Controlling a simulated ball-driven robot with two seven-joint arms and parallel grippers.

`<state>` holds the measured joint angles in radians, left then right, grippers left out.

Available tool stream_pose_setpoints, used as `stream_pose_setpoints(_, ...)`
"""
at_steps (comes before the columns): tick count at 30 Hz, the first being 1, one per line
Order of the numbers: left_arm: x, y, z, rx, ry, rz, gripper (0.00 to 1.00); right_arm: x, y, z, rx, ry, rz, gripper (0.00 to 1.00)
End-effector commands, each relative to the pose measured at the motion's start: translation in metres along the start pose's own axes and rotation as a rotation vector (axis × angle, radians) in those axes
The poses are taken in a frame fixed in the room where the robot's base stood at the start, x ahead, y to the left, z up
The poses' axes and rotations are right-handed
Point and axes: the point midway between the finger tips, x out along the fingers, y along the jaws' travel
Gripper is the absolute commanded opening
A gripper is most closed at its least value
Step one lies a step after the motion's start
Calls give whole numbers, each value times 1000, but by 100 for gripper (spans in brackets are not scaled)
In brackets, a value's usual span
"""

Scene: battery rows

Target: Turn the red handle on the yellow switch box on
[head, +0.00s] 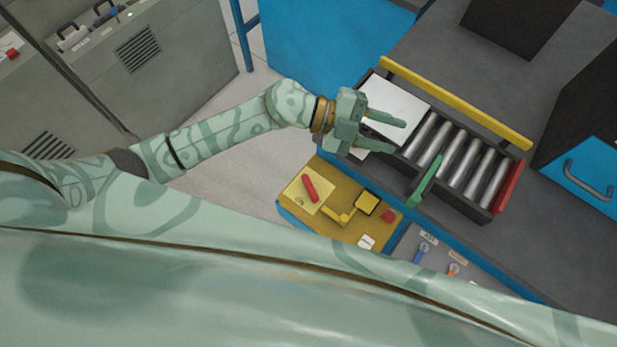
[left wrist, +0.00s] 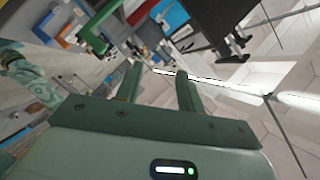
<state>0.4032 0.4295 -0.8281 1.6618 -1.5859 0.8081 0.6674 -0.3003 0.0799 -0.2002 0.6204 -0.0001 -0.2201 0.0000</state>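The yellow switch box (head: 337,229) is at the lower middle of the head view, on the front of the grey bench. Its red handle (head: 310,188) lies slantwise on a paler yellow plate at the box's left part. My left gripper (head: 397,137) is open and empty, up and to the right of the red handle, clear of it, near the white panel. In the left wrist view my left gripper's two fingers (left wrist: 157,76) stand apart with nothing between them. I cannot make out the red handle there. My right gripper is not in view.
A tray of metal cylinders (head: 461,160) with a yellow back rail (head: 455,101), a red end (head: 510,187) and a green lever (head: 425,180) stands beside the left gripper. A white panel (head: 396,103) adjoins it. Small blue and orange switches (head: 421,253) sit right of the box.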

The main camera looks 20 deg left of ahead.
Motion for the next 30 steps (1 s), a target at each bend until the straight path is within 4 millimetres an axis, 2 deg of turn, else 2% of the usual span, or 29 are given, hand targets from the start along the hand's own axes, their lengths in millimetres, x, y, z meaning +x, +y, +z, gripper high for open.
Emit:
stream_pose_setpoints(1,-9,16,7,12,5,194,38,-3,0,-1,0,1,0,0)
stream_pose_setpoints(2,-18,30,12,1,-3,318,38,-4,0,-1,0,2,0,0)
stream_pose_setpoints(3,-34,46,22,-20,-34,472,38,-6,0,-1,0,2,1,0)
stream_pose_setpoints(6,-82,69,49,-104,-168,781,38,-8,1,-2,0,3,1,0)
stream_pose_setpoints(9,-124,75,68,-188,-312,965,38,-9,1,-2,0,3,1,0)
stream_pose_setpoints(12,-148,76,77,-244,-402,1053,38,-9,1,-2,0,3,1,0)
stream_pose_setpoints(15,-153,82,81,-265,-432,1080,38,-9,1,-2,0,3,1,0)
stream_pose_setpoints(20,-142,106,85,-266,-427,1080,38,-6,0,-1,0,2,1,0)
stream_pose_setpoints(30,-106,183,103,-266,-424,1078,38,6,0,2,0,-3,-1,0)
